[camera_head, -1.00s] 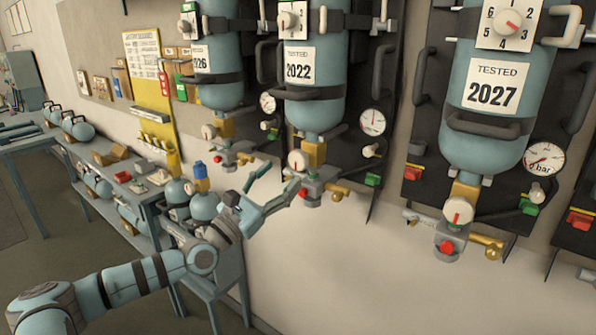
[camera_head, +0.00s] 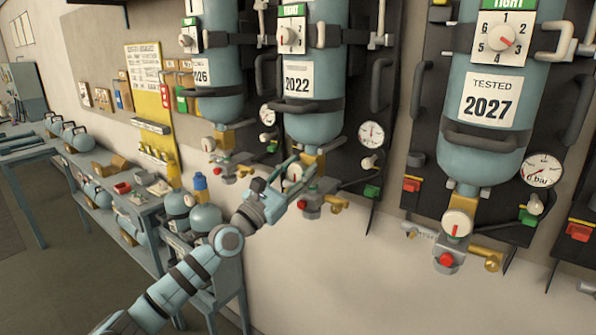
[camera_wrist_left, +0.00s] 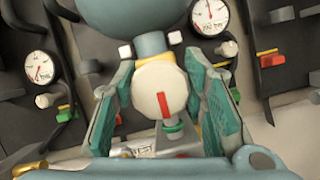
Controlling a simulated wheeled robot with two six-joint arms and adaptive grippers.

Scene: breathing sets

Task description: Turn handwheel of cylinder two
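The middle cylinder (camera_head: 315,122), with a 2022 plate, hangs on a dark wall panel. Its pale handwheel (camera_head: 295,172) is partly behind my left gripper (camera_head: 290,180). In the left wrist view the handwheel (camera_wrist_left: 160,90) is a round disc with an upright red mark. The spread fingers of my left gripper (camera_wrist_left: 161,100) stand on either side of it. I cannot tell whether the fingertips touch the rim. No number naming cylinder two is readable. My right gripper is not in view.
The 2027 cylinder (camera_head: 485,150) hangs to the right, with its own handwheel (camera_head: 457,224). The 2026 cylinder (camera_head: 218,109) hangs to the left. A gauge (camera_head: 371,134) and bent handles flank the middle cylinder. A bench (camera_head: 150,205) with parts stands lower left.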

